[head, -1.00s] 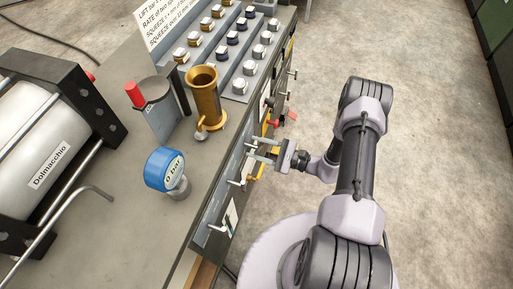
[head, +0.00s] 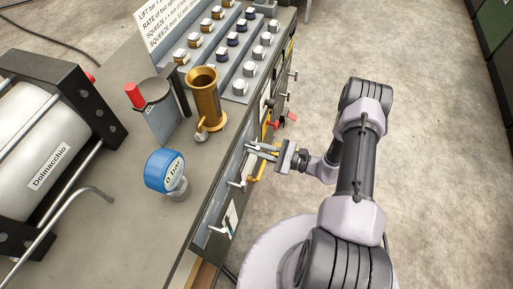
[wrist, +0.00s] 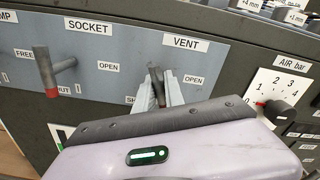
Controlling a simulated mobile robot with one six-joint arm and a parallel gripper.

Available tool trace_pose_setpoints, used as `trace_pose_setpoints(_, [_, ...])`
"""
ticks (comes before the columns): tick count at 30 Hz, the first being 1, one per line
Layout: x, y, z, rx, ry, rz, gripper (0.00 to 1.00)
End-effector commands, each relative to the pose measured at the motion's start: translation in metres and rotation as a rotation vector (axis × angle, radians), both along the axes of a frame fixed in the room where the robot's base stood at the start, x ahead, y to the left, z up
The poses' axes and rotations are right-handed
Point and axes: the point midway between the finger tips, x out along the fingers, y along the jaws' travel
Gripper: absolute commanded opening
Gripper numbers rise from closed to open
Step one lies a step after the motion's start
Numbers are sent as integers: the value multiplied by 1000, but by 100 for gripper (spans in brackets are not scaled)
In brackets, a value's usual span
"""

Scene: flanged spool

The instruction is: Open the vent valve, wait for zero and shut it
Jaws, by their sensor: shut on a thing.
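The vent valve's dark lever (wrist: 155,74) shows under the VENT label (wrist: 187,43) in the wrist view, between an OPEN label (wrist: 194,79) on the right and a partly hidden label at lower left. My gripper (wrist: 158,92) is shut on this lever, and its fingers hide part of it. I cannot tell exactly which way the lever points. In the head view my gripper (head: 262,150) is at the bench's front panel. The blue gauge (head: 164,170) on the bench top reads 0 bar.
The socket lever (wrist: 52,75) with a red end stands left of the vent valve. The AIR bar dial (wrist: 277,100) is to the right. Open floor lies right of the bench.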

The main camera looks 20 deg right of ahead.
Motion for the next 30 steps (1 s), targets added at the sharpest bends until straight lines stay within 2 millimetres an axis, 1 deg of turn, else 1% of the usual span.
trace_pose_setpoints(21, [-1,0,-1,374,518,2,0])
trace_pose_setpoints(30, [-1,0,0,502,693,1,0])
